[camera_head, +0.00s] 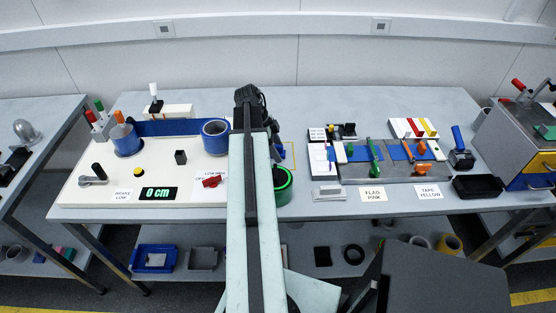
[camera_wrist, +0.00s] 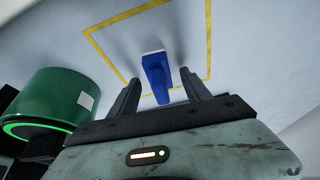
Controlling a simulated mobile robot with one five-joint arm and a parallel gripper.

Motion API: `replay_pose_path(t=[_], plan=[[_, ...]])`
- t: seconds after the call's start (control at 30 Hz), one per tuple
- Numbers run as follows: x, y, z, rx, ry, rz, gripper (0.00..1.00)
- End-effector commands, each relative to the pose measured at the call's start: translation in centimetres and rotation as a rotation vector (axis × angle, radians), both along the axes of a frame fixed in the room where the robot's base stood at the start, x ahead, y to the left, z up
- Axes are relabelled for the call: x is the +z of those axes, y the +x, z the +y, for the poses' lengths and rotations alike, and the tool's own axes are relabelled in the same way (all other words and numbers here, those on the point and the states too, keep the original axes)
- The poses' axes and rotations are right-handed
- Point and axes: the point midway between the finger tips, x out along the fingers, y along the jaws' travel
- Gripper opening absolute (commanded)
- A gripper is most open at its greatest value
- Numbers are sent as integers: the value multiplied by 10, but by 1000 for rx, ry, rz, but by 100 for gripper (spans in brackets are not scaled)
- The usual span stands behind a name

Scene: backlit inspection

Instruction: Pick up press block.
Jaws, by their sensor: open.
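A blue block with a pale far edge (camera_wrist: 156,76), likely the press block, is inside a yellow outline on the grey table in the wrist view. My gripper (camera_wrist: 160,84) is open, with one dark finger on each side of the block's near part. The block shows between the fingers, and I cannot tell whether either finger touches it. In the head view my arm covers most of this spot, and only part of the yellow outline (camera_head: 291,155) shows beside it.
A green cylinder (camera_wrist: 60,95) stands close to the left of my gripper in the wrist view; its rim also shows in the head view (camera_head: 284,190). A white panel with a blue cup (camera_head: 215,137) is to the left. A grey fixture board (camera_head: 390,172) is to the right.

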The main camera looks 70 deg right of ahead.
Motion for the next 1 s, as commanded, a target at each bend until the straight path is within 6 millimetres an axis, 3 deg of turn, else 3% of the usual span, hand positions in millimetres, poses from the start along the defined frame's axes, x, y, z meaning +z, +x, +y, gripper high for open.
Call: replay_pose_path(t=[0.2,0.4,0.77,1.0], plan=[[-1,-1,-1,0,0,0,56],[-1,-1,-1,-1,0,0,1],[3,-1,-1,-1,0,0,0],[31,1,0,4,-1,0,0]])
